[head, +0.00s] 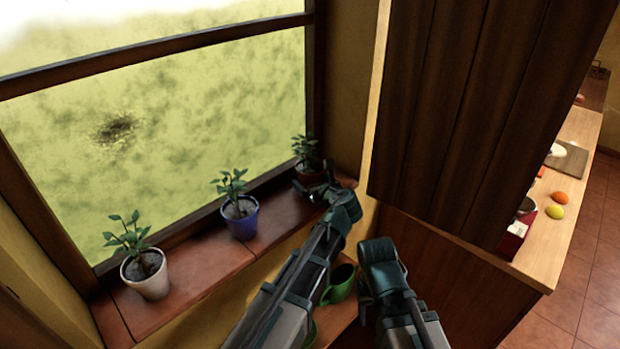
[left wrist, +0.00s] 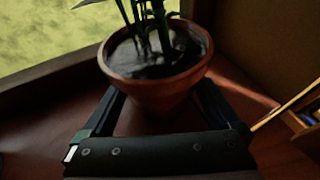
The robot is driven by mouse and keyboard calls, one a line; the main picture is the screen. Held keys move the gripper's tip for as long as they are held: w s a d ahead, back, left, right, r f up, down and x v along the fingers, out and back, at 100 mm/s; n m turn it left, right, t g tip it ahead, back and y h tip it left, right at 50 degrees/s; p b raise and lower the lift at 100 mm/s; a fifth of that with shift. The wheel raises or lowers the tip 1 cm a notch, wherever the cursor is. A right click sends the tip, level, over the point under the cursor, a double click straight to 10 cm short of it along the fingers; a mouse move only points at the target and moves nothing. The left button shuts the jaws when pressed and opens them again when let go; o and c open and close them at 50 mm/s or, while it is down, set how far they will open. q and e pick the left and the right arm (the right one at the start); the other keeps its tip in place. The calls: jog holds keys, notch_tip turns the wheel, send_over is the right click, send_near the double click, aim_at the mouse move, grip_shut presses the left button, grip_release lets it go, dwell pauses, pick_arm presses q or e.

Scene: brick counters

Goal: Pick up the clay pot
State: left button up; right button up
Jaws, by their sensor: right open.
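The clay pot (head: 308,174) is reddish brown, holds a leafy plant and stands upright at the right end of the brown window sill. My left gripper (head: 322,190) is right in front of it. In the left wrist view the clay pot (left wrist: 152,92) stands between the two spread fingers of my left gripper (left wrist: 163,100), with dark soil and green stems inside. I cannot tell whether either finger touches it. My right gripper (head: 378,258) is to the right and lower, away from the pot, and empty; its fingertips are hard to make out.
A blue pot (head: 241,222) and a white pot (head: 147,279) with plants stand further left on the sill (head: 195,265). A green mug (head: 341,284) is below the sill, beside my left arm. A dark wooden panel (head: 455,120) hangs at the right. A counter (head: 560,225) lies beyond.

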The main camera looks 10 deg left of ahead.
pick_arm(q)
grip_shut()
jog(key=shift+r, duration=0.25)
pick_arm(e)
jog(key=shift+r, duration=0.25)
